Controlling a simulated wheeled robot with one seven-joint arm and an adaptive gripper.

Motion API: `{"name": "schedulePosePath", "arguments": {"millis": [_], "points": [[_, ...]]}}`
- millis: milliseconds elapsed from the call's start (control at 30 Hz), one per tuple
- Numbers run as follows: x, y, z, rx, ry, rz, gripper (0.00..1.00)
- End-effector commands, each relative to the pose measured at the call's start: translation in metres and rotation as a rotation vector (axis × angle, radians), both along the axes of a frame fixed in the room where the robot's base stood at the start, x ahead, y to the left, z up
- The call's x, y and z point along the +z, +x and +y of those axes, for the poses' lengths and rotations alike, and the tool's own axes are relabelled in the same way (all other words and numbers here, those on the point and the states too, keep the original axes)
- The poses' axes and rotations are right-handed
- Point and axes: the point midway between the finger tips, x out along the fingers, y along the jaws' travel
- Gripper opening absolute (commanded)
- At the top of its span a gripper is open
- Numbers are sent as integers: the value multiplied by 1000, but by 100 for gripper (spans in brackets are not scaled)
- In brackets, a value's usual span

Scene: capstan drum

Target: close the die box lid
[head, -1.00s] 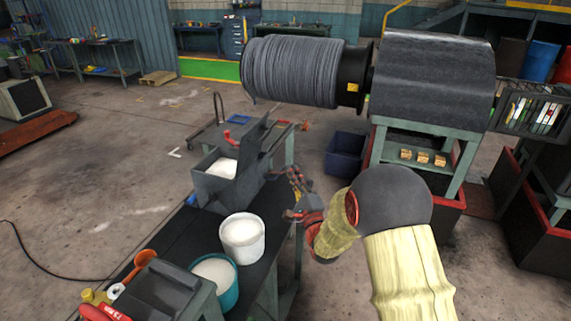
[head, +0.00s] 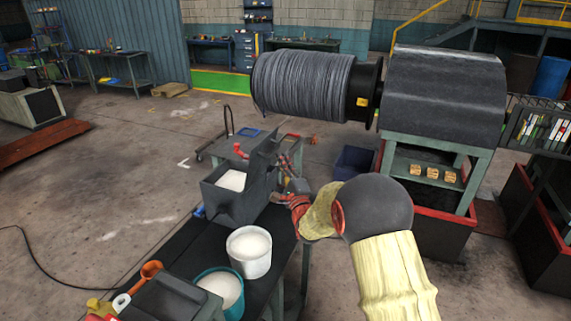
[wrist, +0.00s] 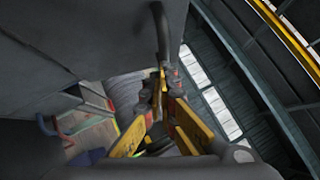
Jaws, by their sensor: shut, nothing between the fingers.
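The die box (head: 228,204) is a dark grey box on the black bench, with white powder inside. Its lid (head: 263,153) stands raised along the box's right side, so the box is open. My gripper (head: 285,168) is just right of the lid, with its fingers partly hidden; I cannot tell from this view whether they touch it. In the wrist view my gripper (wrist: 164,88) has its fingertips together with nothing between them. A dark grey surface fills the left of that view, and a dark curved bar (wrist: 161,30) rises beyond the fingertips.
A white bucket (head: 249,268) and a teal bucket (head: 233,302), both with white contents, stand on the bench in front of the box. The wire-wound capstan drum (head: 303,84) is behind. Open floor (head: 110,190) lies to the left.

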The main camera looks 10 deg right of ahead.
Motion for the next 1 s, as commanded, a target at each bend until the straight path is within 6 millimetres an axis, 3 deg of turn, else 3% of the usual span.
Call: {"name": "schedulePosePath", "arguments": {"millis": [667,1000], "points": [[10,6,8,0,-60,43,0],[29,18,25,2,-179,126,0]]}}
